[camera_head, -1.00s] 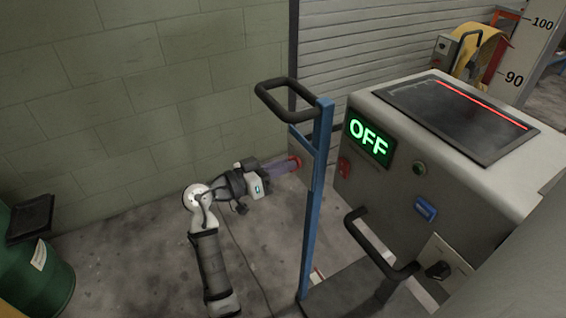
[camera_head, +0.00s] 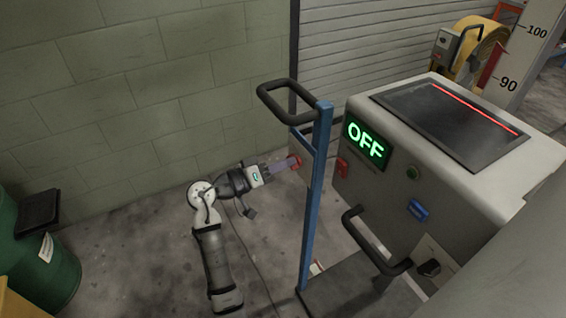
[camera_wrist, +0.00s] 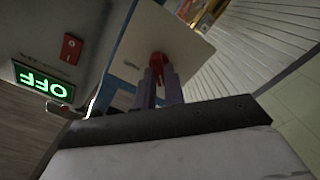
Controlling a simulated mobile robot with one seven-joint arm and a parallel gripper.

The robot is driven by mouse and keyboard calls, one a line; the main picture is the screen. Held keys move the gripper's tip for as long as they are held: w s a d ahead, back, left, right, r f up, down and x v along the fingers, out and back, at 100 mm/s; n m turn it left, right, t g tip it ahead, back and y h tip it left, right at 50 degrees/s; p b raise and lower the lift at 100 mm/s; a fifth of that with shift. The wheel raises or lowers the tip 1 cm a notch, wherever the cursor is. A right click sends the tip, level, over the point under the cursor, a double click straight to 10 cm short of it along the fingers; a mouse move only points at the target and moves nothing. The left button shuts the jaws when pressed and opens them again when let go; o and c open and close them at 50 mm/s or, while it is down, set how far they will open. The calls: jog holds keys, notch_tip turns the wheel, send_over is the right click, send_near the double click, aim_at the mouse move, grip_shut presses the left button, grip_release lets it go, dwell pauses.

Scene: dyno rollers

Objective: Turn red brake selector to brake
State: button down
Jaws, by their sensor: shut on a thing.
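The red brake selector (camera_wrist: 157,61) sits on a pale plate (camera_wrist: 178,38) in the wrist view. My gripper (camera_wrist: 159,75) has its two purple-grey fingers closed on the selector, one on each side. In the head view the selector (camera_head: 296,161) shows as a small red patch beside the blue post, with my gripper (camera_head: 291,163) reaching it from the left. The selector's pointer and its label are too small or too hidden to read.
A blue post (camera_head: 317,190) with a black handle stands just right of my gripper. The grey machine cabinet (camera_head: 385,205) beyond has a green OFF display (camera_head: 366,146) and a red rocker switch (camera_head: 342,167). A green barrel (camera_head: 45,262) stands at left. Floor between is clear.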

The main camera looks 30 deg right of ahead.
jog(key=c, duration=1.5)
grip_release()
jog(key=a+b, duration=0.1)
jog(key=a, duration=0.3)
jog(key=a+b, duration=0.1)
jog(key=a, duration=0.4)
jog(key=a+b, duration=0.1)
jog(key=a, duration=0.4)
jog(key=shift+w, duration=0.4)
